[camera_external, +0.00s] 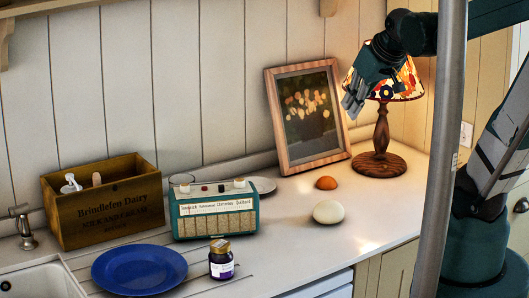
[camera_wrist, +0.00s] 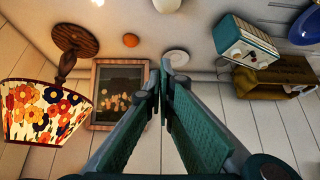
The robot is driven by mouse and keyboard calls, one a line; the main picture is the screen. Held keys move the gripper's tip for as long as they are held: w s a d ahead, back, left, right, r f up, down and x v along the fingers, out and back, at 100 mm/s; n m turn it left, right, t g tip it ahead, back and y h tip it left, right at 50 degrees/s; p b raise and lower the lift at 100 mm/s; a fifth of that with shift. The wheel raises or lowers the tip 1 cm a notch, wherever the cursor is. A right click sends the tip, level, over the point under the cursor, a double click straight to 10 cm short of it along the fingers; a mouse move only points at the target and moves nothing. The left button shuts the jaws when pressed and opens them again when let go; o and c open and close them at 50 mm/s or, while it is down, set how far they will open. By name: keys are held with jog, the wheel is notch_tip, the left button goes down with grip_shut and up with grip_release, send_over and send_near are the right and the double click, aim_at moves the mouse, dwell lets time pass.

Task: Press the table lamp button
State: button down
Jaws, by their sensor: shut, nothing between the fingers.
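The table lamp (camera_external: 409,84) stands upright at the back right of the counter, with a floral shade and a round, turned wooden base. Its shade glows. In the wrist view, which is upside down, the lamp (camera_wrist: 42,112) is at the left with its base near the top. I cannot make out a button on it. My gripper (camera_external: 350,104) is shut and empty, pointing down and left in front of the shade's left side. In the wrist view my gripper (camera_wrist: 164,72) has its fingertips together, right of the lamp and apart from it. My wrist hides part of the shade.
A framed picture (camera_external: 306,116) leans on the wall left of the lamp. An orange ball (camera_external: 326,183) and a pale egg-like object (camera_external: 328,212) lie before it. A radio (camera_external: 215,210), wooden crate (camera_external: 105,205), jar (camera_external: 221,264) and blue plate (camera_external: 139,269) stand further left.

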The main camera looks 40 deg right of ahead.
jog(key=w+d+f+b, duration=0.2)
jog(key=w+d+f, duration=0.25)
jog(key=d, duration=0.45)
jog(key=w+d+f+b, duration=0.1)
jog(key=w+d+f, duration=0.35)
jog(key=d, duration=0.35)
jog(key=w+d+f+b, duration=0.2)
jog(key=w+d+f, duration=0.3)
jog(key=d, duration=0.4)
send_near(385, 166)
notch_tip(385, 166, up, 4)
jog(key=shift+s+d+f+t+b, duration=0.1)
jog(key=shift+s+d+t+b, duration=0.1)
jog(key=shift+t+b, duration=0.2)
jog(key=shift+f, duration=0.1)
jog(key=shift+x, duration=4.9)
jog(key=shift+w+b, duration=0.1)
jog(key=shift+b, duration=0.2)
